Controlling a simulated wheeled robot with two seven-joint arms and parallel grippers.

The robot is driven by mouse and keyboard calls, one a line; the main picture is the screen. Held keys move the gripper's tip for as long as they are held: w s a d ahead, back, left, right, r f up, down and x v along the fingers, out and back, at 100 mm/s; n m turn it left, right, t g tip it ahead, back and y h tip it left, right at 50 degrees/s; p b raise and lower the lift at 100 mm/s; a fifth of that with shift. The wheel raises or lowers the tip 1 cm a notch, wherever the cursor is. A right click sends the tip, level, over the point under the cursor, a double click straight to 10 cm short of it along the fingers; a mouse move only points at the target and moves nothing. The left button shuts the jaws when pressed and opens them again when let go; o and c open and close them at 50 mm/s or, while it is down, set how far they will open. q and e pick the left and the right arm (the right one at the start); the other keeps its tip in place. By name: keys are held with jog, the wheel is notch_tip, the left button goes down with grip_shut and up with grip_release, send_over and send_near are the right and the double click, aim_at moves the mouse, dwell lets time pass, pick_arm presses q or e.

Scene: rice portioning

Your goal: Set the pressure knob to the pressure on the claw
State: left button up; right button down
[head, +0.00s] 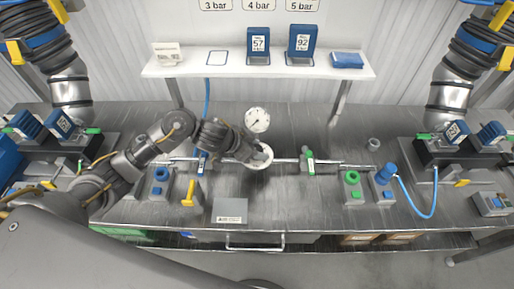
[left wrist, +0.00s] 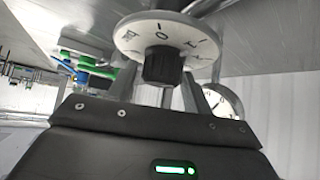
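The pressure knob is a black knob (left wrist: 163,66) on a white dial plate (left wrist: 130,35) with printed marks; in the head view the plate (head: 262,163) sits on the pipe, largely behind my gripper. My left gripper (left wrist: 162,92) is open, its two fingers on either side of the knob with gaps visible; it also shows in the head view (head: 260,154). A round white gauge (head: 257,120) stands just above the knob; it shows partly in the left wrist view (left wrist: 222,102). Blue claw-like units (head: 62,124) and (head: 456,132) sit at the side stations. My right gripper is not in view.
A green-handled valve (head: 309,160), a yellow lever (head: 189,194), a green button box (head: 352,188) and a grey plate (head: 230,211) stand nearby.

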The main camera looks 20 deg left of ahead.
pick_arm(q)
jog(key=c, duration=0.7)
